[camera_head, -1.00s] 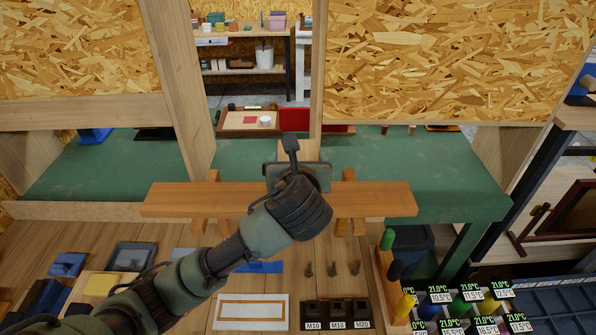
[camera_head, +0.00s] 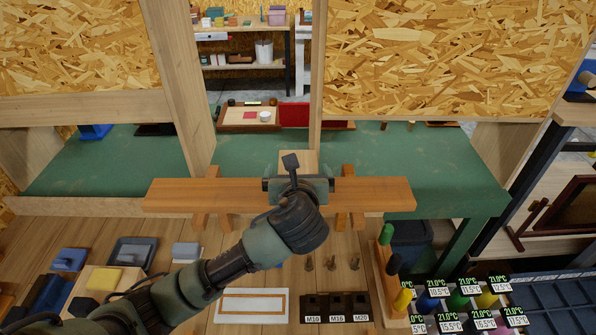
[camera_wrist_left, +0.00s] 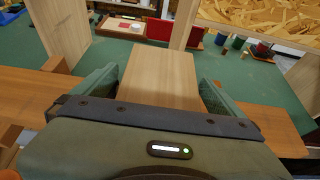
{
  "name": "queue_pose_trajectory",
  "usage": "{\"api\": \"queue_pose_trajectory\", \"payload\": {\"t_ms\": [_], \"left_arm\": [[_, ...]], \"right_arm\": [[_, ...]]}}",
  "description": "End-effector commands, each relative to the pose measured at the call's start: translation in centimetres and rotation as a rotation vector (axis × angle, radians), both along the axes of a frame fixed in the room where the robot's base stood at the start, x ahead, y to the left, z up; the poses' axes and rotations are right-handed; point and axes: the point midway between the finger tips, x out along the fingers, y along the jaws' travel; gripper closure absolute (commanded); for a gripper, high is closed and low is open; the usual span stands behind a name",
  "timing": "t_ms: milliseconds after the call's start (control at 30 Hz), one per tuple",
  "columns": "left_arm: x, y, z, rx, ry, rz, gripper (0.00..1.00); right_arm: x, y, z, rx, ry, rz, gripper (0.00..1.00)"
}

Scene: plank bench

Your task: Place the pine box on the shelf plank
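The shelf plank (camera_head: 375,194) is a long orange-brown board lying across brackets in front of the green bench; it also shows on both sides in the left wrist view (camera_wrist_left: 268,125). The pale pine box (camera_head: 298,160) is over the middle of the plank, partly hidden behind my left gripper (camera_head: 298,178). In the left wrist view the pine box (camera_wrist_left: 160,75) sits between the two green fingers, which lie close along its sides. My left gripper is shut on it. Whether the box touches the plank is hidden. My right gripper is not in view.
Wooden uprights (camera_head: 178,85) stand left of and behind the plank. Small blocks, a white framed panel (camera_head: 252,306) and a black socket holder (camera_head: 335,307) lie on the bench below. Bottles with labels stand at lower right. The plank is bare on both sides of the box.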

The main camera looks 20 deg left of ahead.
Motion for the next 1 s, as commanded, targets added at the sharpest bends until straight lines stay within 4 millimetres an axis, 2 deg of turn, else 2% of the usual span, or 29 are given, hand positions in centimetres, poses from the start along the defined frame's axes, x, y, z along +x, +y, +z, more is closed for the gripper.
{"api": "queue_pose_trajectory", "payload": {"t_ms": [167,500,700,1000], "left_arm": [[-0.7,-0.3,0.5,-0.001,-0.002,-0.002,0.00],[-6.8,-2.2,3.1,-0.004,-0.005,-0.005,0.00],[-9.6,-2.9,4.4,-0.002,-0.004,-0.003,0.00],[-10.7,-3.1,4.9,0.000,0.000,0.000,0.00]], "right_arm": [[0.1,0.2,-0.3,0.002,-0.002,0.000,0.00],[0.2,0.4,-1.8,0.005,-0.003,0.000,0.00],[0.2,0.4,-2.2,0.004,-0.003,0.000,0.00],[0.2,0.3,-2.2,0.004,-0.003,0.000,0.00]]}}
